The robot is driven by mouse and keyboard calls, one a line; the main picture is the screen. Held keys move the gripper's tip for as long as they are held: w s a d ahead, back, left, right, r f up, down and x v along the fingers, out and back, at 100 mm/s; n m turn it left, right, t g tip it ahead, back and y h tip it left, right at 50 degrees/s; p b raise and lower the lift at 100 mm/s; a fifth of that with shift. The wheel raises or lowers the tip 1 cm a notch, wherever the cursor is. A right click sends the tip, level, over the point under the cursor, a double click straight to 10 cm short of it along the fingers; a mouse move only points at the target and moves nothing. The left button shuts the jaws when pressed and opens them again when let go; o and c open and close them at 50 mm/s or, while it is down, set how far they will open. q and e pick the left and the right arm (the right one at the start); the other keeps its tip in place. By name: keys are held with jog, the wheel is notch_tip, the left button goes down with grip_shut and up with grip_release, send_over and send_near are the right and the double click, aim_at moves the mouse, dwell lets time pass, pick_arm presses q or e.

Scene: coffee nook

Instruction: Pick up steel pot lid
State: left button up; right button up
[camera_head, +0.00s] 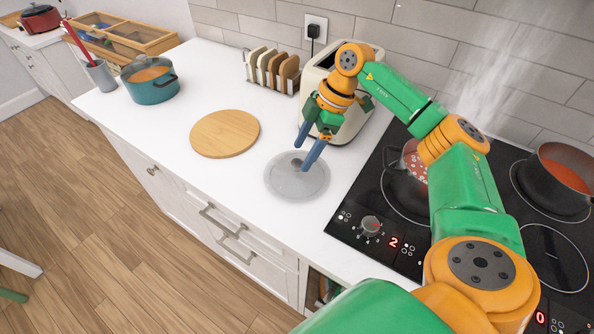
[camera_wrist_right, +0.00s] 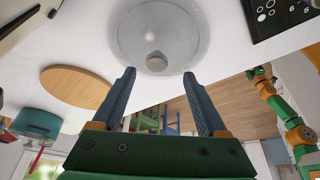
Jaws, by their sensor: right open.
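The steel pot lid (camera_head: 284,183) lies flat on the white counter, left of the stove. It is round and grey with a small knob in its middle. In the right wrist view the lid (camera_wrist_right: 190,22) is at the top, with its knob a short way beyond the fingertips. My right gripper (camera_head: 304,152) is open above the lid, with its blue fingers pointing down near the knob. It also shows in the right wrist view (camera_wrist_right: 160,76), empty between its fingers. I cannot tell from the head view whether a finger touches the lid.
A round wooden board (camera_head: 225,134) lies left of the lid. A toaster (camera_head: 372,118) and a toast rack (camera_head: 272,72) stand behind. A teal pot (camera_head: 150,86) is farther left. The stove (camera_head: 375,205) bears a steaming pot (camera_head: 408,180) and a dark pot (camera_head: 550,184).

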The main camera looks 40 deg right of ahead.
aim_at(297, 163)
jog(key=x, duration=0.3)
jog(key=shift+w+d, duration=0.15)
jog(key=shift+w+f, duration=0.2)
jog(key=shift+f, duration=0.2)
jog(key=shift+s+r, duration=0.1)
jog(key=shift+s, duration=0.05)
jog(key=c, duration=0.4)
grip_shut()
